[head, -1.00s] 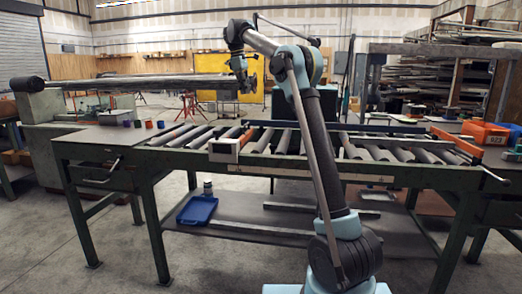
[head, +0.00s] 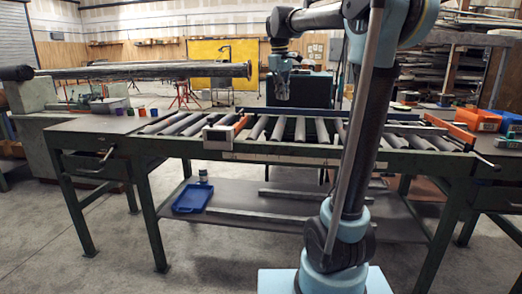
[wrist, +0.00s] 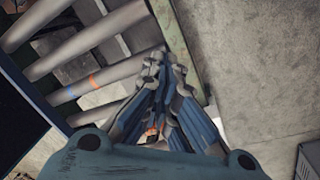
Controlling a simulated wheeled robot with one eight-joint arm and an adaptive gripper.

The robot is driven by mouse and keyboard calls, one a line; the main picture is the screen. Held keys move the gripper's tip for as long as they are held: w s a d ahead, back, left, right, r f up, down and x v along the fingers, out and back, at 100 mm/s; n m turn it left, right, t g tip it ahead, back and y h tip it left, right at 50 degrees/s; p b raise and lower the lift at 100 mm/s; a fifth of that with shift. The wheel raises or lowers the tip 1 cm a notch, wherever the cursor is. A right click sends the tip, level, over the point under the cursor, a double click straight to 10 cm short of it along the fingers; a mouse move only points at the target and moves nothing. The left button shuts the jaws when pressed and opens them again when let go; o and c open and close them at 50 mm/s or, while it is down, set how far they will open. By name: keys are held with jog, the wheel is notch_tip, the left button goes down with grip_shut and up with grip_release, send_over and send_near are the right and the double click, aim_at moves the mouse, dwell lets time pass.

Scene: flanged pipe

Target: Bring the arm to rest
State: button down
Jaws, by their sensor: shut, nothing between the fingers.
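My gripper (head: 281,98) hangs pointing down above the roller table (head: 250,157) in the head view. Its fingers are shut and empty. In the wrist view the closed fingers (wrist: 165,62) point toward the table's green edge rail, with rollers (wrist: 85,45) to their left and grey floor to their right. The long flanged pipe (head: 150,70) lies level at the back left, its flange to the left of my gripper and apart from it in the picture.
Small coloured cups (head: 128,112) stand on the table's left end. Orange bins (head: 478,120) sit at the right. A blue tray (head: 192,197) and metal bars lie on the lower shelf. A yellow panel (head: 223,62) stands behind. The floor at front left is clear.

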jog(key=s+d+f+m, duration=0.2)
jog(key=s+d+f, duration=0.1)
jog(key=s+f, duration=0.8)
jog(key=s+d+f+m, duration=0.3)
jog(key=s+d+f, duration=0.1)
jog(key=s+f, duration=0.6)
jog(key=s+d+f+m+t+y, duration=0.1)
jog(key=s+d+f+m, duration=0.2)
jog(key=s+f, duration=0.8)
jog(key=shift+s+d+f, duration=0.3)
jog(key=shift+f, duration=0.6)
jog(key=shift+w+f, duration=0.2)
jog(key=shift+w, duration=0.25)
